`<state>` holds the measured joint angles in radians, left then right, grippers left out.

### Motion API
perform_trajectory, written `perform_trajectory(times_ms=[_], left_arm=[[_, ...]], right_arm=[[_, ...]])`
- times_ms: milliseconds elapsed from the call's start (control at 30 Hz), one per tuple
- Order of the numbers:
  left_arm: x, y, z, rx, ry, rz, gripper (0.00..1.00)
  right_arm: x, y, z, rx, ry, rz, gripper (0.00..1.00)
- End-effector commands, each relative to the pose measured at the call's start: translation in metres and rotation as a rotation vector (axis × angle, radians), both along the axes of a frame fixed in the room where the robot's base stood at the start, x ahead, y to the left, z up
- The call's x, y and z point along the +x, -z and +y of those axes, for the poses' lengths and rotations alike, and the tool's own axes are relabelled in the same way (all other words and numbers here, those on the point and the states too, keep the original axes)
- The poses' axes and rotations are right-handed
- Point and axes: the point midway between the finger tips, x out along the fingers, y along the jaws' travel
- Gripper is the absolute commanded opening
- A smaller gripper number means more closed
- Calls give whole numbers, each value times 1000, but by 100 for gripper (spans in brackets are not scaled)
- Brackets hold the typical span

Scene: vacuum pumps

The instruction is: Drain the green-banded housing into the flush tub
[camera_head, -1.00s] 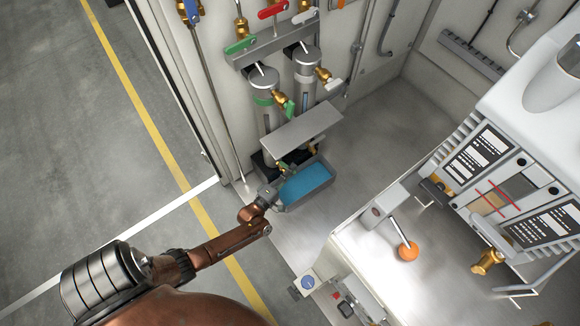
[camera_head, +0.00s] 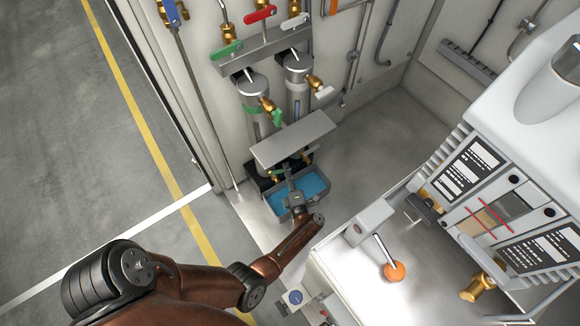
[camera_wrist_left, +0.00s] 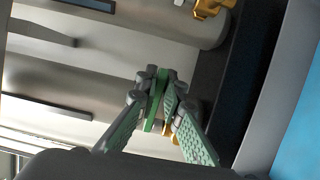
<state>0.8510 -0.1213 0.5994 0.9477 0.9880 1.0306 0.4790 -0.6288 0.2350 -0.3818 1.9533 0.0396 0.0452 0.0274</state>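The green-banded housing (camera_head: 259,124) is the left of two grey upright cylinders on the wall, with a green band near its top. A grey shelf hides its lower part. The flush tub (camera_head: 324,172) stands on the floor below, grey with a blue inside. My left gripper (camera_head: 289,172) is at the tub's back left, below the shelf edge. In the left wrist view, its green-padded fingers (camera_wrist_left: 158,95) converge close together beside brass fittings (camera_wrist_left: 172,130). A thin green strip shows between them; whether it is a handle or a pad is unclear. My right gripper is out of view.
The grey shelf (camera_head: 292,139) overhangs the tub closely. A second housing (camera_head: 298,90) stands to the right. Red, green and white valve handles sit above. A white cabinet (camera_head: 350,280) with an orange-knobbed lever is at right front. Floor right of the tub is clear.

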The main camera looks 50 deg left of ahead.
Motion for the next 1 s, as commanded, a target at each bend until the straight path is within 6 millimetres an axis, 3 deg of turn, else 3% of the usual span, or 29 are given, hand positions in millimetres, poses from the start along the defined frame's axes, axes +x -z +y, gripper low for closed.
perform_trajectory(times_ms=[233, 1000], left_arm=[[-4, 0, 2, 0, 1, 1, 25], [-8, -1, -15, 2, 5, -1, 25]], right_arm=[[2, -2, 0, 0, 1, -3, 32], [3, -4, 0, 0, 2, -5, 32]])
